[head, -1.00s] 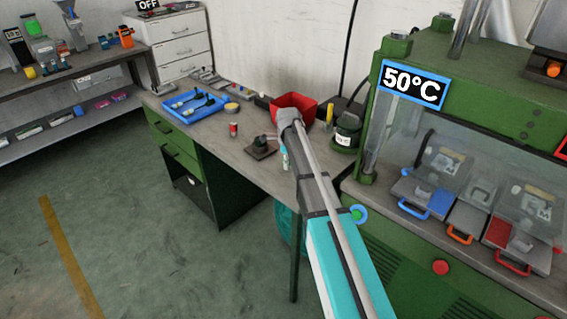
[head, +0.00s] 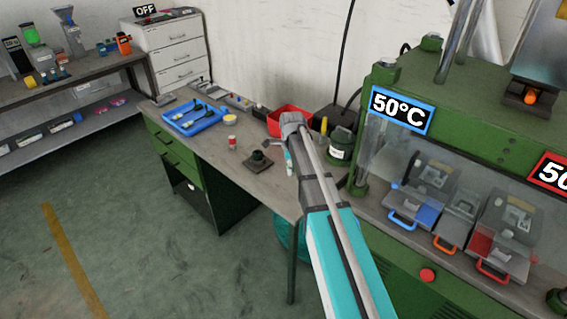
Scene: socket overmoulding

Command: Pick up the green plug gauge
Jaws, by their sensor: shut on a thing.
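My gripper (head: 276,145) is at the far end of my arm, above the bench, and mostly hidden behind the arm's end link. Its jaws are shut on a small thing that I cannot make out. I cannot clearly pick out the green plug gauge in this view. A dark part on a square plate (head: 257,163) stands on the bench just left of and below my gripper.
The grey bench (head: 215,160) carries a blue tray (head: 212,122), a small red can (head: 232,143), a red bin (head: 283,118) and a dark green pot (head: 340,145). The green press (head: 480,110), labelled 50°C, stands on the right. Floor at left is clear.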

